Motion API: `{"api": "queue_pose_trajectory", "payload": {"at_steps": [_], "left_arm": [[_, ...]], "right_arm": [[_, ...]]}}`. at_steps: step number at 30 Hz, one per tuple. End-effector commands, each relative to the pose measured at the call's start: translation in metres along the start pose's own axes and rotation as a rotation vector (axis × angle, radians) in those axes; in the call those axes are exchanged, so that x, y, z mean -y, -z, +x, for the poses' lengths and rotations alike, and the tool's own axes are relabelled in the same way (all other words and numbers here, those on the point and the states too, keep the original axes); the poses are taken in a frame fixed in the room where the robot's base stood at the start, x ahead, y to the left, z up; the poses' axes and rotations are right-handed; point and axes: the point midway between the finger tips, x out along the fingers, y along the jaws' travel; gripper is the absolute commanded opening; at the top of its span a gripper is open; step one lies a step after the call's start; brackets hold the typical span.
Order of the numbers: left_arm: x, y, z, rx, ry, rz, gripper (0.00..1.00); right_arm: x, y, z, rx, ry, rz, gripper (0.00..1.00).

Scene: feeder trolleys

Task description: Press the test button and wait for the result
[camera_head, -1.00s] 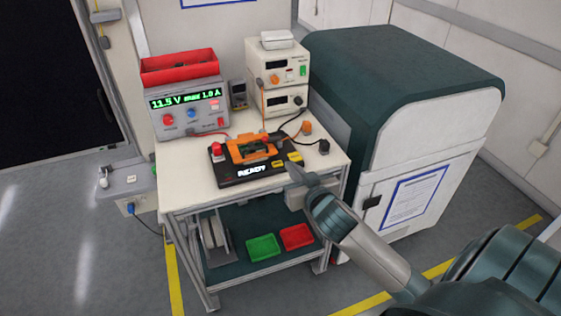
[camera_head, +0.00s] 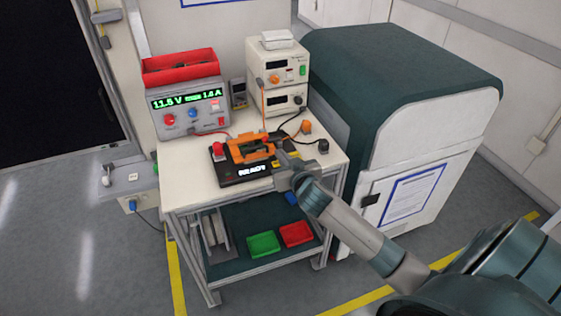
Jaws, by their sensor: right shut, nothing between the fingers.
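The black test fixture (camera_head: 228,178) lies on the trolley's white top, with an orange clamp (camera_head: 240,153) on it. A red button (camera_head: 218,149) stands at its left end. Its front display (camera_head: 252,171) shows white letters that appear to read READY. My left gripper is not in view.
A power supply (camera_head: 187,118) with a green readout and a red bin (camera_head: 180,67) stands behind the fixture. Stacked instruments (camera_head: 277,70) stand at the back right. Green (camera_head: 263,244) and red (camera_head: 296,233) trays lie on the lower shelf. A large cabinet (camera_head: 400,140) is right of the trolley.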

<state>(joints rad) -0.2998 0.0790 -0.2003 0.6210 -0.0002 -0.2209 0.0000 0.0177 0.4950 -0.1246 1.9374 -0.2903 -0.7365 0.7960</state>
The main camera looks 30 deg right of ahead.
Motion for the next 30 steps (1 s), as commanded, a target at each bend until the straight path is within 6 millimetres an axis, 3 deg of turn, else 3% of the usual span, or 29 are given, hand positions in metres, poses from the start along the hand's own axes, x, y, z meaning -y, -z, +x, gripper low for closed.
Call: {"api": "queue_pose_trajectory", "payload": {"at_steps": [3, 12, 25, 30], "left_arm": [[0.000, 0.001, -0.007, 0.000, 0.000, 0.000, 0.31], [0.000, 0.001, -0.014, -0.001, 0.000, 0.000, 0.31], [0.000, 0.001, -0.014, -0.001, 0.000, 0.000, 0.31], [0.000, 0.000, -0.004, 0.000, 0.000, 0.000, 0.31]], "right_arm": [[0.000, -0.004, 0.014, 0.004, -0.001, -0.001, 0.00], [0.000, -0.036, 0.021, 0.002, -0.001, -0.001, 0.00], [0.000, -0.040, 0.022, 0.001, 0.000, 0.000, 0.00], [0.000, -0.053, 0.025, 0.002, -0.002, 0.002, 0.00]]}}
